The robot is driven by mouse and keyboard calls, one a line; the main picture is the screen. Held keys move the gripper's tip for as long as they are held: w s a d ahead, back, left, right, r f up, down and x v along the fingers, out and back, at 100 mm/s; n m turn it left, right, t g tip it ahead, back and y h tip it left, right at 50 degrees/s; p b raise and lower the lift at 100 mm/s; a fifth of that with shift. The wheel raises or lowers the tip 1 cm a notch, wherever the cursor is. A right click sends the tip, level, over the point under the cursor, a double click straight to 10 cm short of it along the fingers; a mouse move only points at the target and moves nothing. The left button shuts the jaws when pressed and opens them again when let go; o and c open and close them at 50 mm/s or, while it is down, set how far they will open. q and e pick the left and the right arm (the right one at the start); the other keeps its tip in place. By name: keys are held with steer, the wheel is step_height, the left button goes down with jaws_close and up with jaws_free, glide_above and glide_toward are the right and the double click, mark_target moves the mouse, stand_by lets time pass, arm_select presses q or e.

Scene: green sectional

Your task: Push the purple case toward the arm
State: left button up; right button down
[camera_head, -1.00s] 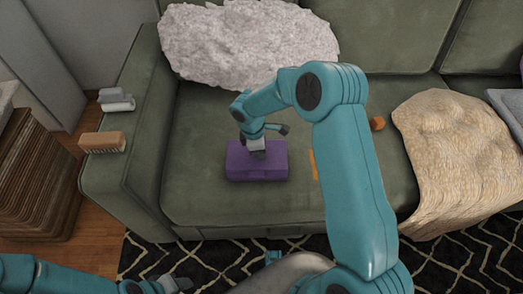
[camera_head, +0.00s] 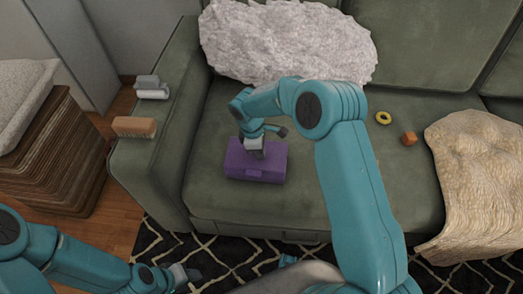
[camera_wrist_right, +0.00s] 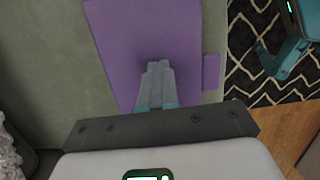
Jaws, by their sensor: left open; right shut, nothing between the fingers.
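The purple case (camera_head: 240,168) lies flat on the green sofa seat, with a gap between it and the sofa's left arm (camera_head: 150,165). It also shows in the right wrist view (camera_wrist_right: 130,35). My left gripper (camera_head: 190,273) is open and empty at the lower left, over the rug.
A white fleece (camera_head: 290,45) lies behind the case. A yellow ring (camera_head: 383,117), an orange block (camera_head: 409,138) and a beige throw (camera_head: 480,180) are to the right.

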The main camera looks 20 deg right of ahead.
steer(key=shift+a+r+p, duration=0.15)
steer(key=shift+r+p, duration=0.15)
steer(key=shift+p, duration=0.2)
steer(key=shift+s, duration=0.15)
steer(key=shift+a+r, duration=0.15)
steer(key=shift+a, duration=0.15)
steer(key=w+a, duration=0.6)
steer(key=a, duration=0.3)
steer(key=shift+a, duration=0.35)
